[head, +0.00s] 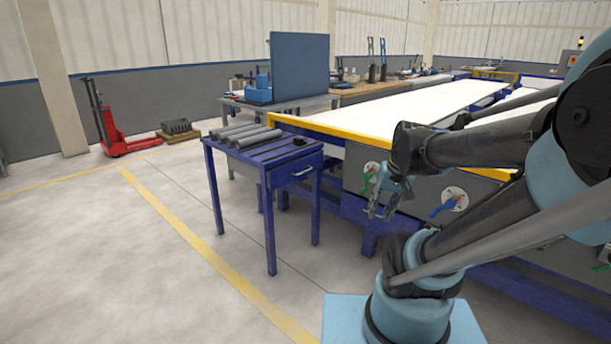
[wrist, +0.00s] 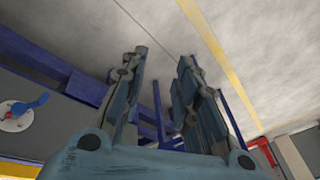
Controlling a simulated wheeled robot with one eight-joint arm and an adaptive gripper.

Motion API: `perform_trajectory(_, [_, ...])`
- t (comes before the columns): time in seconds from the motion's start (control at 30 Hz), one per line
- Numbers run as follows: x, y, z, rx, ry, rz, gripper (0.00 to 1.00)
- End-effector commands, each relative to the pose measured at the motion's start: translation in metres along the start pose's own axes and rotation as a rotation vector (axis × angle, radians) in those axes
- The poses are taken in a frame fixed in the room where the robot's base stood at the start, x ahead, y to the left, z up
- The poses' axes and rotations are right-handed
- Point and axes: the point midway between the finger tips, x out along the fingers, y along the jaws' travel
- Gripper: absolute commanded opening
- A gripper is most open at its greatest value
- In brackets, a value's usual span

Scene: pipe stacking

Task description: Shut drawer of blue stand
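The blue stand (head: 265,215) stands left of centre in the head view, with a dark top and a drawer (head: 295,174) with a pale handle under its right end. The drawer front looks near the stand's frame; I cannot tell how far it is pulled out. My gripper (head: 380,213) hangs to the right of the drawer, apart from it, fingers pointing down. In the wrist view my gripper (wrist: 163,57) has its two fingers apart with nothing between them. Blue legs (wrist: 235,110) of the stand show beyond the fingers, partly hidden.
Several grey pipes (head: 238,134) and a small black object (head: 299,141) lie on the stand. A long white-topped table (head: 400,105) with a yellow edge and a grey valve panel is behind my gripper. A red pallet jack (head: 112,138) stands far left. Floor at left is clear.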

Motion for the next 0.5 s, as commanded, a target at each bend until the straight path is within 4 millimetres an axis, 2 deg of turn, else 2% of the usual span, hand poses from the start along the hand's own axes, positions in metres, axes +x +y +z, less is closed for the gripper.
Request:
perform_trajectory(0.1, [0.0,-0.016,-0.034,0.025,0.022,-0.061,0.28])
perform_trajectory(0.5, [0.016,-0.064,-0.143,0.118,0.087,-0.266,0.28])
